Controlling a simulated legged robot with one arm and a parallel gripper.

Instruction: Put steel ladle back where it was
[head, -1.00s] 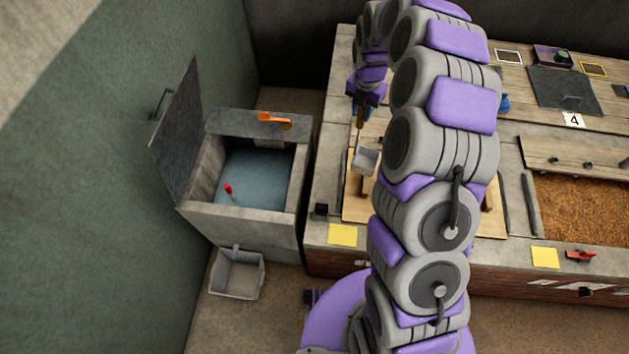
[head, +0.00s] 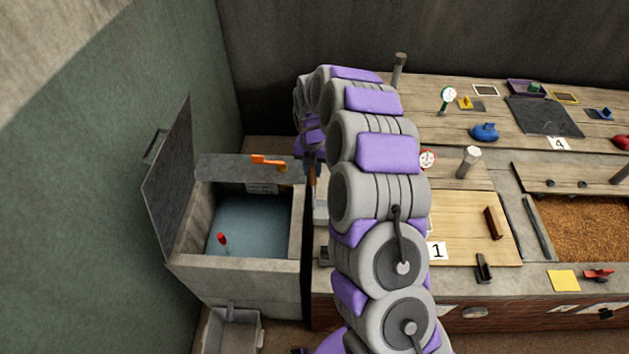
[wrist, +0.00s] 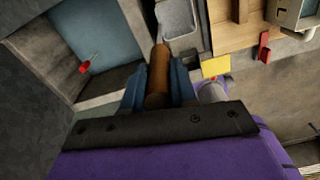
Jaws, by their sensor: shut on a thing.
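My gripper (wrist: 158,80) is shut on the brown wooden handle (wrist: 158,68) of the steel ladle, seen in the wrist view. The ladle's grey square bowl (wrist: 178,18) extends beyond the fingers at the top of that view. In the head view the gripper (head: 309,165) is beside the right rim of the water basin, and my arm hides much of the ladle. Its handle (head: 311,180) points down. I cannot tell whether the bowl touches the counter.
An open-lidded stone basin (head: 185,264) holds water and a red-topped stick (head: 222,239). An orange lever (head: 268,162) sits on its back ledge. A grey bin (head: 235,331) stands below in front. A wooden board (head: 455,225) and the grain bed (head: 580,215) lie right of my arm.

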